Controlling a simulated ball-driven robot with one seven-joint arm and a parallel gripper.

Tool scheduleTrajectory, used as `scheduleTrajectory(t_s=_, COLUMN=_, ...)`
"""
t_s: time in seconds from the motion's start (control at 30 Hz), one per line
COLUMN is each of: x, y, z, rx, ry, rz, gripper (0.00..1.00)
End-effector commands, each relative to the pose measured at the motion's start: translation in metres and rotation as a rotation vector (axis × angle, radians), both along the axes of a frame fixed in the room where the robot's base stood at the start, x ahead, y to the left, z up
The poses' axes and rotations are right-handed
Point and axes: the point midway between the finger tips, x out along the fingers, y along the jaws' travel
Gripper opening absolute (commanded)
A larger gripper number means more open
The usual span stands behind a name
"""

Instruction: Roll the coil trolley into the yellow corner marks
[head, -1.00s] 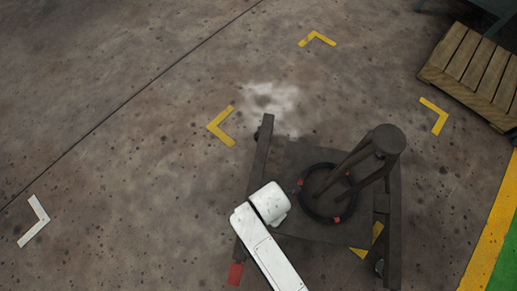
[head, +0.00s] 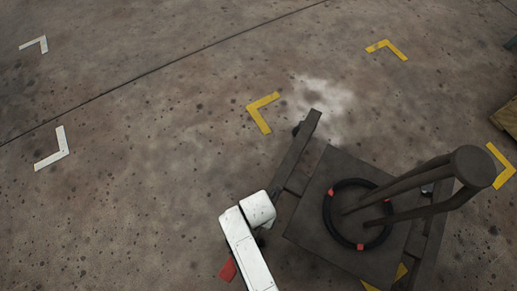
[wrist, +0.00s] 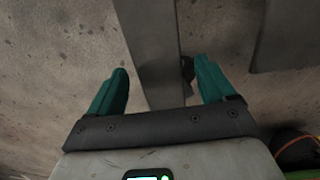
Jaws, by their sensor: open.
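The coil trolley (head: 310,225) is a dark frame with side rails and a flat deck in the head view. A black ring with red bands (head: 327,218) lies on the deck around leaning dark posts. The trolley's far end is beside the left yellow corner mark (head: 262,112). Other yellow marks are at the far side (head: 387,50), at the right (head: 500,167) and partly hidden under the trolley's near right (head: 399,273). My gripper (wrist: 161,66) is open in the wrist view, its teal fingers either side of a grey bar (wrist: 150,40). Contact is unclear.
White corner marks (head: 52,150) lie on the floor at the left. A wooden pallet (head: 508,118) shows at the right edge. The floor beyond the trolley, between the yellow marks, is clear apart from a pale stain (head: 318,95).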

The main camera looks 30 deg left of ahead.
Motion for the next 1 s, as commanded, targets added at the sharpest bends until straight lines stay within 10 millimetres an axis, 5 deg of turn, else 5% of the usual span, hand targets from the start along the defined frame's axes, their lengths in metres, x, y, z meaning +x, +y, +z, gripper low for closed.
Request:
scheduleTrajectory(t_s=0.2, x=0.0, y=0.0, z=-0.02, rx=0.001, ry=-0.001, rz=-0.001, gripper=0.83)
scheduleTrajectory(t_s=0.57, x=0.0, y=0.0, z=-0.022, rx=0.001, ry=-0.001, rz=-0.001, gripper=0.82)
scheduleTrajectory(t_s=1.0, x=0.0, y=0.0, z=-0.022, rx=0.0, ry=0.0, rz=-0.001, gripper=0.4)
